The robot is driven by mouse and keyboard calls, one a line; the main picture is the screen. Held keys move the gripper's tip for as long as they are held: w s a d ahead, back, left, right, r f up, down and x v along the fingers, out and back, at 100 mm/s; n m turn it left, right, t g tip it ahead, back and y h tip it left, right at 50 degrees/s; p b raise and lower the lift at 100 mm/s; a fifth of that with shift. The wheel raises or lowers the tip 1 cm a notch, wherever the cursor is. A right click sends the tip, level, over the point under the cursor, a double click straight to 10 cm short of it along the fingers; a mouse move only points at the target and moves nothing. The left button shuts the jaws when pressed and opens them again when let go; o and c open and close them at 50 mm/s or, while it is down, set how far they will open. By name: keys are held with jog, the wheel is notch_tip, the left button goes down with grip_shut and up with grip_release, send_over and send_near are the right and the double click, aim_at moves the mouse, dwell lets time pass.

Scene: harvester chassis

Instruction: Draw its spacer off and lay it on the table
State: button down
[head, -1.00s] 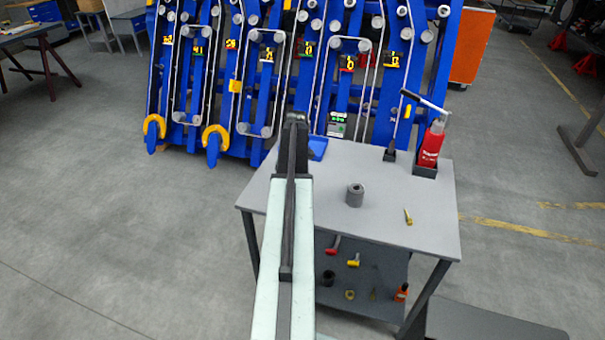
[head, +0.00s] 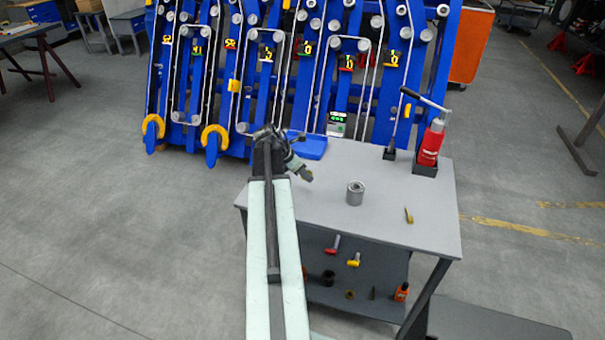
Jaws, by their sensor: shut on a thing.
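My gripper (head: 305,174) shows at the end of my arm, over the left part of the grey table (head: 420,228). It points down and to the right. It is shut on a small piece that may be the spacer; the piece is too small and dark to make out clearly. A grey cylinder with a hole in its top (head: 355,194) stands upright on the table, to the right of my gripper and apart from it. The blue chassis (head: 345,75) with its rollers and belts stands behind the table.
A blue tray (head: 308,147) lies at the table's back left. A red bottle jack (head: 430,146) and a lever (head: 394,130) stand at the back right. A small yellow item (head: 409,216) lies at right. The front middle is clear. Tools sit on the lower shelf.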

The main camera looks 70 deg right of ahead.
notch_tip(320, 180, down, 7)
jog(key=b, duration=0.6)
jog(key=shift+r, duration=0.1)
jog(key=c, duration=0.7)
grip_release()
jog(key=shift+c, duration=0.2)
jog(key=p+v, duration=0.6)
jog(key=v, duration=0.1)
jog(key=shift+r+p, duration=0.3)
jog(key=shift+r, duration=0.05)
jog(key=shift+w+a, duration=0.1)
jog(key=shift+a, duration=0.05)
